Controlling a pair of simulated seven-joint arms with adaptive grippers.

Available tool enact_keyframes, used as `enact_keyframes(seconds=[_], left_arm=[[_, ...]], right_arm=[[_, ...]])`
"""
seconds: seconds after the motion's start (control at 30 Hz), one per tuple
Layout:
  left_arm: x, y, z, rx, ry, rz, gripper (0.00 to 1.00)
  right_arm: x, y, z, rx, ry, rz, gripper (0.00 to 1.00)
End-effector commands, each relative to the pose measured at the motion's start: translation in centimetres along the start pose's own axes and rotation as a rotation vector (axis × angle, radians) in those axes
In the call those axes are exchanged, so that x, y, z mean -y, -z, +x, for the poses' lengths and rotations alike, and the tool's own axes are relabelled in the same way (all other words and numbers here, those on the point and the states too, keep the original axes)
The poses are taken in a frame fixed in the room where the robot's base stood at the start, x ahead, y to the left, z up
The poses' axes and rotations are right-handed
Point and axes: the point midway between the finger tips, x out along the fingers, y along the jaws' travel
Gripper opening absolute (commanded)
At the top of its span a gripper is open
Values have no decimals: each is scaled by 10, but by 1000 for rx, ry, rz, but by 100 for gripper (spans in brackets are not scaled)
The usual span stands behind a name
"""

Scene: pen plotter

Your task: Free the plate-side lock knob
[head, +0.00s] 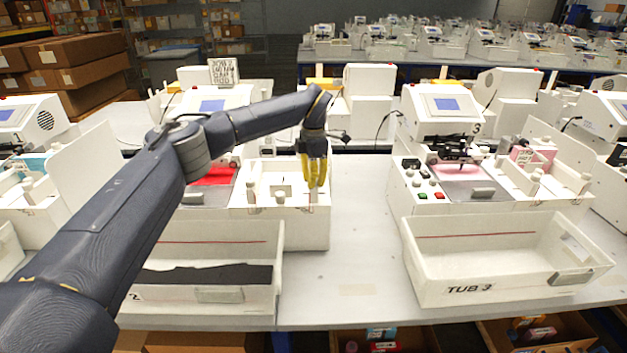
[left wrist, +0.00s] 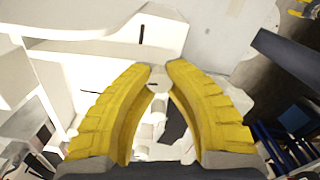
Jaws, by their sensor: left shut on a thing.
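My left gripper (head: 314,184) has yellow fingers and points down at the right end of the white plotter (head: 293,232) behind tub 2. Its fingers are shut on a small pale knob, mostly hidden between them in the head view. In the left wrist view, the left gripper (left wrist: 164,66) shows its fingers curving together, with a pale, unclear shape between them. I take this as the plate-side lock knob, but its turn cannot be told. Two other white knobs, a left one (head: 252,191) and a middle one (head: 280,196), stand left of the gripper. My right gripper is not clearly seen.
A white tub (head: 203,308) with a dark strip stands before this plotter. Bare table (head: 360,200) lies between the plotters. A small yellow thing (left wrist: 301,8) at the wrist view's corner is unclear.

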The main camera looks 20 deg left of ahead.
Motion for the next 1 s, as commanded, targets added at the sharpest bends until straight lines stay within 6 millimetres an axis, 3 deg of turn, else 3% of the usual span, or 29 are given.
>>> enact_keyframes(seconds=[1.0], left_arm=[[1,1,0,-3,1,-932,0]], right_arm=[[0,0,0,0,0,0,44]])
